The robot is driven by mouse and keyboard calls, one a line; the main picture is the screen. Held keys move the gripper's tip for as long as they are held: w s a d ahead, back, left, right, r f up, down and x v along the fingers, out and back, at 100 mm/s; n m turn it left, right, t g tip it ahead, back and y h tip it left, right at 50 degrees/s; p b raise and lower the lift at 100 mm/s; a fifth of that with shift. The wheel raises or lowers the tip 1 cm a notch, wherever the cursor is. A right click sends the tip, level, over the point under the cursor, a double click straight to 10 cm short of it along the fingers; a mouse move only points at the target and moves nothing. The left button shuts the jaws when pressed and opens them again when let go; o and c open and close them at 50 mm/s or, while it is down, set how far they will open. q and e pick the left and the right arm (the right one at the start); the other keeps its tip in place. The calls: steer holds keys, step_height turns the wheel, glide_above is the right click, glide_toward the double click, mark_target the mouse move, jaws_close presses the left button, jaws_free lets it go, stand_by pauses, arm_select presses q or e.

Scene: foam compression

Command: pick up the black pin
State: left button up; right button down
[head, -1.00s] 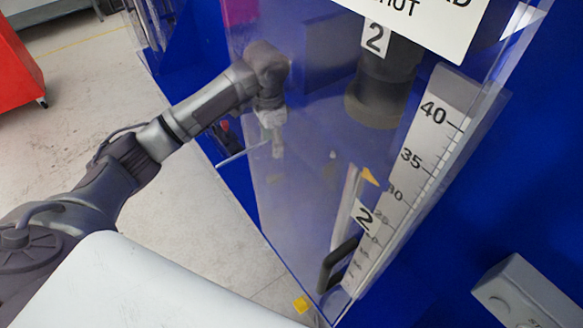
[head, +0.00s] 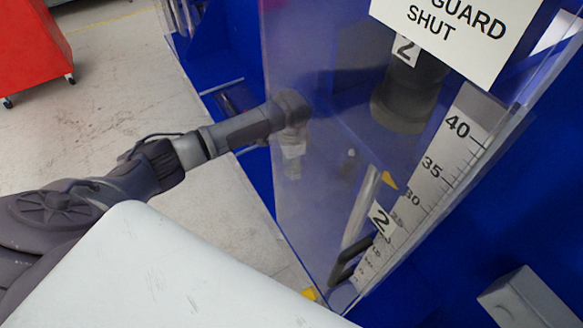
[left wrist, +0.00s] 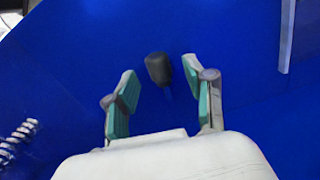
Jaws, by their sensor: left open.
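The black pin (left wrist: 158,68) shows in the left wrist view as a short dark knob with a rounded end, against a blue surface. My left gripper (left wrist: 161,88) is open, with one green-padded finger on each side of the pin's place in the picture. I see no contact, and the distance to the pin is hard to judge. In the head view my left gripper (head: 292,168) hangs down, seen through or against the clear guard, and is empty. I cannot make out the pin surely there. My right gripper is not in view.
A numbered scale (head: 440,165) and a dark cylinder (head: 405,100) stand to the right. A coil spring (left wrist: 18,138) lies left in the wrist view. A red cabinet (head: 30,45) stands far left.

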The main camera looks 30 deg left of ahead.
arm_select(q)
steer(key=shift+f, duration=0.55)
jaws_close()
steer(key=shift+r, duration=0.1)
